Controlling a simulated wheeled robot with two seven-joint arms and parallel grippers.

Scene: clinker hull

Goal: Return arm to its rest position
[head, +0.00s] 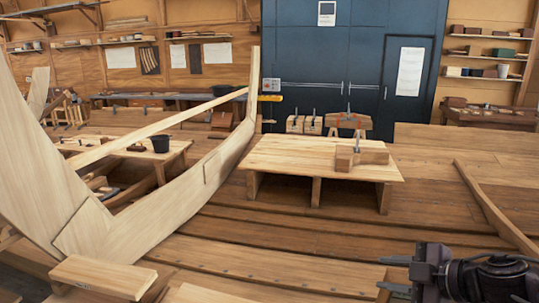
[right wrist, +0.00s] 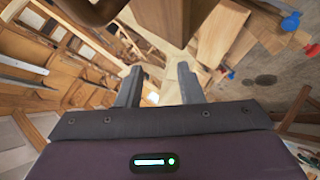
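My right gripper (head: 393,275) shows at the lower right of the head view, its dark arm coming in from the right edge. Its two fingers point left and stand apart. In the right wrist view the fingers of the right gripper (right wrist: 158,82) are also apart, with nothing between them. It touches nothing that I can see. My left gripper is not in the head view.
A low wooden table (head: 280,157) with wooden blocks (head: 362,155) stands mid-floor. The pale planked hull (head: 170,215) fills the left. A short board (head: 105,275) lies at the lower left. A curved timber (head: 490,205) lies at the right. Blue cabinets (head: 350,60) stand behind.

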